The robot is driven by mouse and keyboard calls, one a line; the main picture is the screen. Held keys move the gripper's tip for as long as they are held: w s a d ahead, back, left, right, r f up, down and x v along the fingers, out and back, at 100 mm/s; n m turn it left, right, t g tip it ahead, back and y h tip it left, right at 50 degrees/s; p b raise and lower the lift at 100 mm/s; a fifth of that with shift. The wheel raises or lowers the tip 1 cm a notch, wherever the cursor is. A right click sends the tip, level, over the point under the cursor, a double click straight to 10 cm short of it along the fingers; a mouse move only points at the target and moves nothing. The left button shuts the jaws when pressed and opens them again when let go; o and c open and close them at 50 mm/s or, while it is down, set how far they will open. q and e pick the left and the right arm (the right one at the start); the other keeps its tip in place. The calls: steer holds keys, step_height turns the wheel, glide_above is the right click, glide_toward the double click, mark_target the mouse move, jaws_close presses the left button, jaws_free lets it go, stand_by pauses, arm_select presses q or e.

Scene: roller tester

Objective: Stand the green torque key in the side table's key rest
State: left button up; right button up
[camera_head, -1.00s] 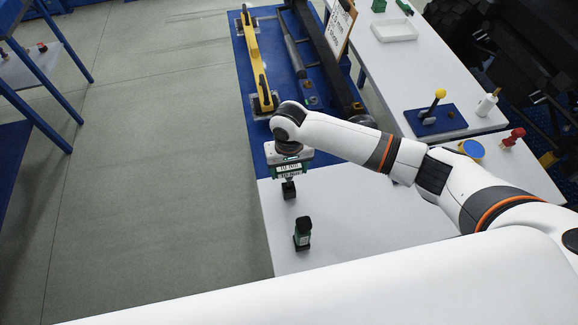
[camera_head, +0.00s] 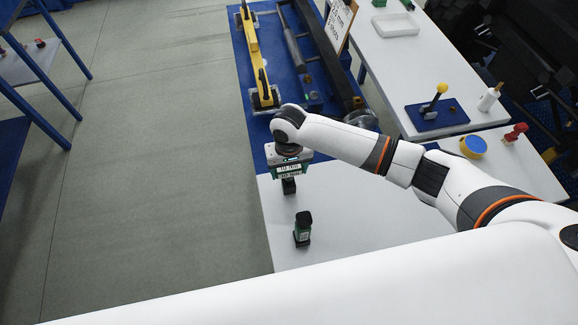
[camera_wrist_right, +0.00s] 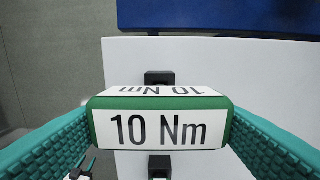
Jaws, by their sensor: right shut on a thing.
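My right gripper (camera_head: 291,165) is shut on the green torque key (camera_head: 288,172), over the far-left part of the white side table (camera_head: 345,215). In the right wrist view the key (camera_wrist_right: 160,128) shows white "10 Nm" labels and sits crosswise between the teal fingers. Which belongs to the key rest, and whether the key touches anything, I cannot tell.
A blue bench top (camera_head: 277,88) with a yellow bar (camera_head: 254,50) lies beyond. On the right, a white table holds a blue base with a yellow-knobbed lever (camera_head: 437,106), a blue-and-yellow disc (camera_head: 473,147) and a red piece (camera_head: 515,133). Floor is clear at left.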

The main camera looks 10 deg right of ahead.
steer(key=shift+f+b, duration=0.35)
steer(key=shift+f, duration=0.45)
steer(key=o, duration=1.8)
steer(key=shift+c, duration=0.2)
step_height(320, 180, up, 12)
steer(key=shift+f+b, duration=0.1)
steer(key=shift+b, duration=1.05)
